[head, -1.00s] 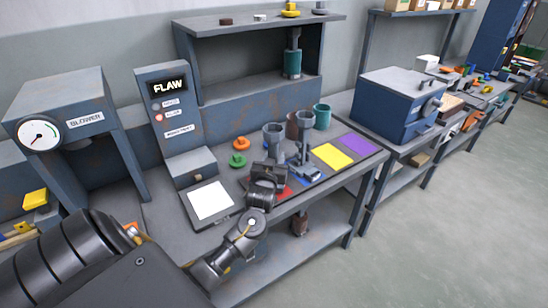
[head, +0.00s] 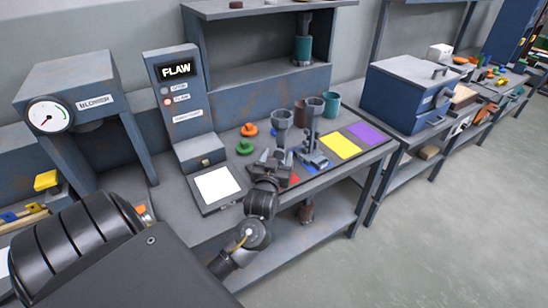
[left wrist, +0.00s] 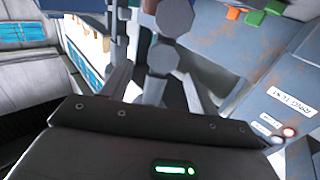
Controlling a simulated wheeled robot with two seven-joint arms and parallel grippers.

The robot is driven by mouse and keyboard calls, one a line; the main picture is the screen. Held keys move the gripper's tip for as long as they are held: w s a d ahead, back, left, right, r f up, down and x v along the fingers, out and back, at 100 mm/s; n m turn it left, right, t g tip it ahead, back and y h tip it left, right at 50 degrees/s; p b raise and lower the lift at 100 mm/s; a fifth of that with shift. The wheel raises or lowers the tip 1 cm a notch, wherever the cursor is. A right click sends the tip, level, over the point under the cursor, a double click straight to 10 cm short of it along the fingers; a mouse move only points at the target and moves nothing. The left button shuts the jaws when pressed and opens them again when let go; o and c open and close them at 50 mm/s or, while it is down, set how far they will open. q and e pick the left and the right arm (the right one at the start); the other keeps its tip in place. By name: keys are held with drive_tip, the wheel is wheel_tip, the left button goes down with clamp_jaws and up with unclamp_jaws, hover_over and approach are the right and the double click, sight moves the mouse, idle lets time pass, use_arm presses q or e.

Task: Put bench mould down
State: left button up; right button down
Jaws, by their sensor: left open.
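Two grey cup-topped moulds stand close together on the bench. The left one (head: 282,120) stands at the red square (head: 294,179), its lower part hidden by my gripper. The right one (head: 313,132) stands upright at the blue square (head: 310,168). I cannot tell by marking which is the bench mould. My left gripper (head: 277,157) is open, its fingers at the lower part of the left mould, with nothing visibly gripped. In the left wrist view grey octagonal parts (left wrist: 162,58) show between and beyond the open fingers. My right gripper is out of view.
Yellow (head: 340,145) and purple (head: 370,133) squares are bare. Teal (head: 331,104) and brown cups stand behind the moulds. Orange (head: 249,130) and green (head: 244,147) knobbed pieces lie left. A white plate (head: 217,187) lies before the FLAW panel (head: 179,105).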

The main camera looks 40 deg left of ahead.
use_arm(q)
drive_tip(key=v, duration=0.5)
idle(0.4)
